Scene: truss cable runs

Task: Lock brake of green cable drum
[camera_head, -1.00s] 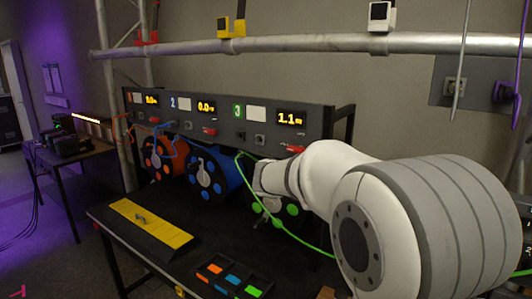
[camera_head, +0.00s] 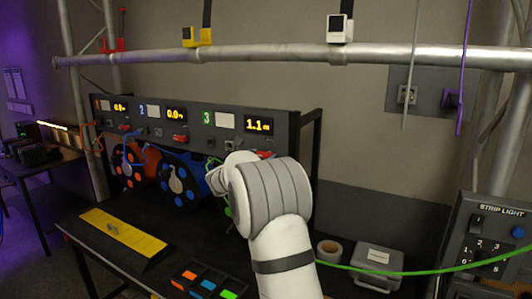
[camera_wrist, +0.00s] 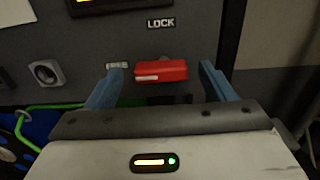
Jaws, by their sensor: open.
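The red brake lever (camera_wrist: 160,70) of station 3 sits on the dark panel (camera_wrist: 180,42) in the wrist view. It lies roughly level, below a LOCK label (camera_wrist: 160,22); a second label (camera_wrist: 117,65) to its left is partly hidden by a finger. My gripper (camera_wrist: 161,76) is open, with one finger left and one right of the lever, and a visible gap on each side. In the head view the lever (camera_head: 264,154) shows just above my wrist. The green drum (camera_head: 228,208) is mostly hidden behind my arm; its green cable (camera_head: 410,273) runs off right.
The station 3 display (camera_head: 258,125) reads 1.1. Blue (camera_head: 180,180) and orange (camera_head: 130,165) drums sit to the left. A yellow ramp (camera_head: 120,232) and a tray of coloured pieces (camera_head: 205,282) lie on the black table.

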